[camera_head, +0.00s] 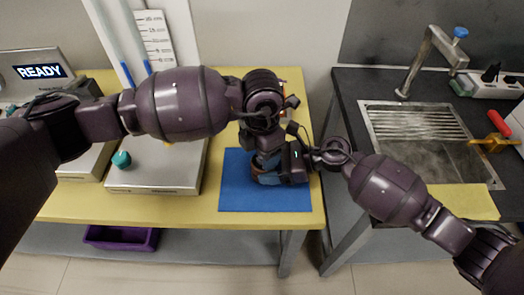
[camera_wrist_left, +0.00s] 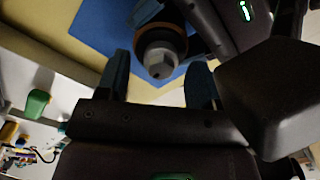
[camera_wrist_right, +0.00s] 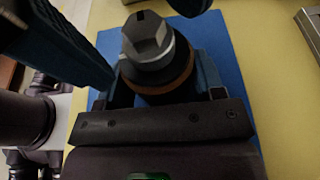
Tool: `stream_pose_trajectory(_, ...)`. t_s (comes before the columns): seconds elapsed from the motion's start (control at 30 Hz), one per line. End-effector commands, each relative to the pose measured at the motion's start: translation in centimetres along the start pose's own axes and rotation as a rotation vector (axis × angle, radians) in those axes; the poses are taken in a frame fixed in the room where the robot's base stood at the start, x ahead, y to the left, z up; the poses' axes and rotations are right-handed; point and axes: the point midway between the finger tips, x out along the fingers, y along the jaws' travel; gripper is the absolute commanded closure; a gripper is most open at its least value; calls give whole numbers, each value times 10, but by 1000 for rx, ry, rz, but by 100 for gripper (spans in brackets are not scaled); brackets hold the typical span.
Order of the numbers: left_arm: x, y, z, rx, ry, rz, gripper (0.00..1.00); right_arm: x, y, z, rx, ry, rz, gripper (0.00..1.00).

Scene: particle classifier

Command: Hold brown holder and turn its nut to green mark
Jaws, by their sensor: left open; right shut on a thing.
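The brown holder (camera_wrist_right: 172,85) has a dark body, a brown ring and a grey hex nut (camera_wrist_right: 146,42) on top with a small dark notch. It also shows in the left wrist view (camera_wrist_left: 180,44), with its nut (camera_wrist_left: 160,58). My right gripper (camera_head: 266,174) is shut on the holder, its blue fingers on both sides below the nut. My left gripper (camera_wrist_left: 158,80) is open above the holder; its fingers are spread to either side of the nut and appear apart from it. In the head view both grippers largely hide the holder. I cannot make out a green mark.
A blue mat (camera_head: 236,192) lies under the holder on the yellow table (camera_head: 190,208). A scale (camera_head: 150,180) with a green knob stands to the left. A sink bench (camera_head: 350,110) stands across a gap to the right. A purple bin (camera_head: 120,238) is below the table.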

Motion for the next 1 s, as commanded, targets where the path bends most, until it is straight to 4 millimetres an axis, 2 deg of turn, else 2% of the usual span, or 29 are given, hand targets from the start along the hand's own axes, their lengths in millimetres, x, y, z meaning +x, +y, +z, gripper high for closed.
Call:
stream_pose_trajectory(0.4, 7, 0, 0, 1, -1, 1, 41, 0, 0, 0, 0, 0, 0, 85)
stream_pose_trajectory(0.7, 6, 0, 0, 1, -1, 1, 87, 0, 0, 0, 0, 0, 0, 85)
stream_pose_trajectory(1.0, 6, 0, 0, 98, -1, 2, 88, 0, 0, 0, -1, -1, 0, 85)
